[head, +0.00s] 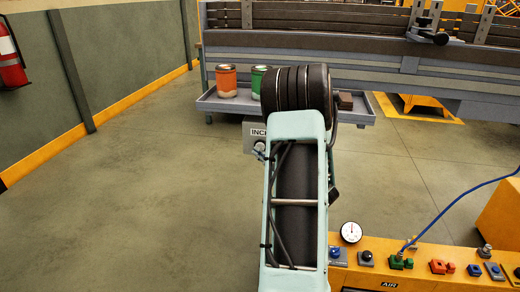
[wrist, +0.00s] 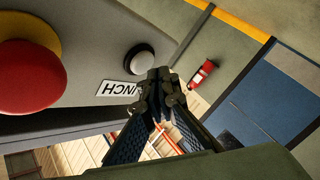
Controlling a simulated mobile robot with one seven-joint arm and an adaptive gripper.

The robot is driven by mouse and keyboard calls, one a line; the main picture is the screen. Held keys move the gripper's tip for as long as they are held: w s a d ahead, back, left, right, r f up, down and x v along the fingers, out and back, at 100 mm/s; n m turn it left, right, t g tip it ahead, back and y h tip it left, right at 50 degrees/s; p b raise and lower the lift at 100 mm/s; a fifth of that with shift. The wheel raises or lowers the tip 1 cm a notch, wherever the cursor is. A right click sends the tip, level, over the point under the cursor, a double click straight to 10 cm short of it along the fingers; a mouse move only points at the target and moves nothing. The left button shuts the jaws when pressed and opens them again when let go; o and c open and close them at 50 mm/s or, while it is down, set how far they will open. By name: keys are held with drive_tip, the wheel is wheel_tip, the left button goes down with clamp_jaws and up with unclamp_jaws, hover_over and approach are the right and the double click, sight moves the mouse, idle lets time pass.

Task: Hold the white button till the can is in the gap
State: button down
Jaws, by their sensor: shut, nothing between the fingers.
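The white button (wrist: 139,62), a domed cap in a black ring, sits on a grey box beside an upside-down INCH label (wrist: 119,88) in the wrist view. My gripper (wrist: 158,78) is shut and empty, its tips just right of and below the button in the picture. I cannot tell whether they touch the box; they look apart from the button. In the head view my arm hides the gripper. A red-orange can (head: 226,82) and a green can (head: 260,82) stand on a grey tray (head: 218,104); my arm partly covers the green one. I cannot make out the gap.
A large red button (wrist: 28,76) on a yellow base sits left of the white button. A long roller machine (head: 380,70) spans the back. An orange control panel (head: 450,258) with a gauge (head: 351,232) is at front right. Floor at left is clear.

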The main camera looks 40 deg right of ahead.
drive_tip(key=shift+a, duration=0.1)
drive_tip(key=shift+s+a+b, duration=0.55)
drive_tip(key=shift+s+a, duration=1.15)
drive_tip(key=shift+a, duration=0.2)
idle(0.5)
